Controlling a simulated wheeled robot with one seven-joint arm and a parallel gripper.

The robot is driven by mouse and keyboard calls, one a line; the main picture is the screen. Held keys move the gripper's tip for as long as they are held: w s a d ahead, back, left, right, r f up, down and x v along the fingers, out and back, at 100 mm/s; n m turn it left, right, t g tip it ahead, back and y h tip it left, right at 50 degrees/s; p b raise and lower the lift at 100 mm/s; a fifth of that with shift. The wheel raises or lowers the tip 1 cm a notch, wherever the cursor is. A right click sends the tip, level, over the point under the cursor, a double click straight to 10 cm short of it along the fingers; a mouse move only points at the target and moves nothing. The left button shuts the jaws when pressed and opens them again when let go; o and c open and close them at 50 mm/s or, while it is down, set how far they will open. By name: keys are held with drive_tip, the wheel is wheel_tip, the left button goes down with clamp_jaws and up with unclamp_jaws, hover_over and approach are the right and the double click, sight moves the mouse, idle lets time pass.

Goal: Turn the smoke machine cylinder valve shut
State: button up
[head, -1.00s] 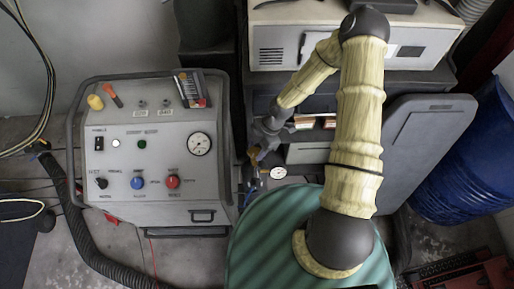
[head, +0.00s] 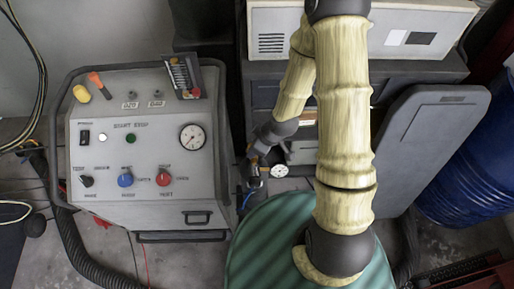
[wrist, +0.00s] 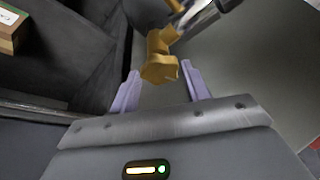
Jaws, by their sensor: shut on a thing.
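The brass-yellow valve (wrist: 160,62) shows in the wrist view between the two pale lilac fingers of my gripper (wrist: 160,88). My gripper is shut on it. In the head view my gripper (head: 257,158) is small and dark, at the gap between the grey console and the drawer unit. A round white gauge (head: 279,171) sits just right of it. The cylinder body is mostly hidden, and I cannot make out how far the valve is turned.
The grey console (head: 150,150) with knobs and a dial stands at the left. A drawer unit (head: 420,68) stands behind. A dark grey panel (head: 430,130) and a blue drum (head: 465,175) are at the right. A black corrugated hose (head: 75,245) lies on the floor.

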drive_tip(key=m, duration=0.1)
drive_tip(key=m+t+b, duration=0.1)
drive_tip(key=m, duration=0.1)
drive_tip(key=m+h+b, duration=0.1)
drive_tip(key=shift+s+a, duration=0.1)
drive_tip(key=shift+a, duration=0.15)
drive_tip(key=m, duration=0.2)
drive_tip(key=m+t+h, duration=0.1)
drive_tip(key=m, duration=0.1)
drive_tip(key=shift+s+a+h+b, duration=0.1)
drive_tip(key=shift+a+h+b, duration=0.05)
drive_tip(key=shift+h+b, duration=0.2)
drive_tip(key=m, duration=0.1)
drive_tip(key=m+h+p, duration=0.1)
drive_tip(key=m, duration=0.2)
drive_tip(key=shift+a+r+m+h+p, duration=0.2)
drive_tip(key=shift+a+m+h+p, duration=0.05)
drive_tip(key=shift+m+p, duration=0.1)
drive_tip(key=shift+f+m+h+p, duration=0.1)
drive_tip(key=shift+m+h+p, duration=0.6)
drive_tip(key=shift+m+p, duration=0.7)
drive_tip(key=shift+m, duration=0.35)
drive_tip(key=o, duration=1)
drive_tip(key=shift+f, duration=0.1)
drive_tip(key=shift+b, duration=0.35)
